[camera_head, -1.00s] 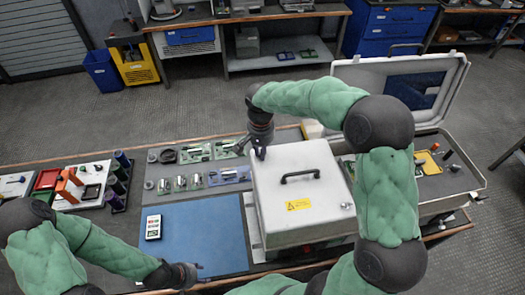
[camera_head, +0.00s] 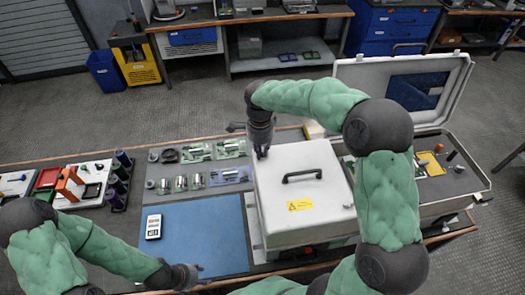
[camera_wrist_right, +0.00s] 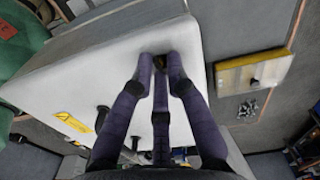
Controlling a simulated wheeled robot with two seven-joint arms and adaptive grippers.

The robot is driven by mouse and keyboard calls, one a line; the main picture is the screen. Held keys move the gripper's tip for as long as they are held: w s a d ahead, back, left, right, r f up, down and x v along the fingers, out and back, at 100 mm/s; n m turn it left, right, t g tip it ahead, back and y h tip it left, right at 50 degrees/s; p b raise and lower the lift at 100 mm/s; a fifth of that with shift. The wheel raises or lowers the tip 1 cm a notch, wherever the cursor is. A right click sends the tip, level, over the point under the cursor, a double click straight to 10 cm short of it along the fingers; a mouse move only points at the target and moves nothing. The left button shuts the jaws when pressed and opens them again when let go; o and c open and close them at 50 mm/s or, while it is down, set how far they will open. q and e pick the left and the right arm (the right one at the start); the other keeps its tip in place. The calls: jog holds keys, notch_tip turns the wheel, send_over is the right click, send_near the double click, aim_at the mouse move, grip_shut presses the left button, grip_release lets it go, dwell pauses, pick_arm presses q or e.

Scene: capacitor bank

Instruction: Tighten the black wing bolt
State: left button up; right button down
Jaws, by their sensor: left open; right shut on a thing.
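The white box (camera_head: 290,225) with a black handle (camera_head: 301,175) and a yellow warning label (camera_head: 299,205) stands closed at the table's middle. My right gripper (camera_head: 261,153) reaches down at the box's far left corner. In the right wrist view its three purple-grey fingers (camera_wrist_right: 160,60) close together at the edge of the white lid, around a small dark thing, apparently the black wing bolt (camera_wrist_right: 160,62). The fingers hide most of it. My left gripper (camera_head: 192,276) is open and empty, low over the front edge of the blue mat (camera_head: 195,230).
An open grey case (camera_head: 470,185) stands right of the box. Packaged parts (camera_head: 198,181) lie on a grey mat behind the blue mat. A small white meter (camera_head: 153,227) lies on the blue mat. Trays and dark cylinders (camera_head: 118,180) stand at the left.

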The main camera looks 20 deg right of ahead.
jog(key=shift+w+a+r+m, duration=0.1)
jog(key=shift+w+r+m, duration=0.1)
jog(key=shift+m, duration=0.4)
jog(key=shift+w+a+r+m, duration=0.1)
jog(key=shift+w+r+m, duration=0.1)
jog(key=shift+m, duration=0.4)
jog(key=shift+d+r, duration=0.1)
jog(key=c, duration=1.4)
grip_release()
jog(key=shift+o, duration=0.2)
jog(key=shift+w+a, duration=0.1)
jog(key=shift+a, duration=0.1)
jog(key=shift+d+f, duration=0.15)
jog(key=shift+f, duration=0.15)
jog(key=shift+r, duration=0.1)
notch_tip(320, 180, up, 12)
jog(key=shift+o, duration=0.4)
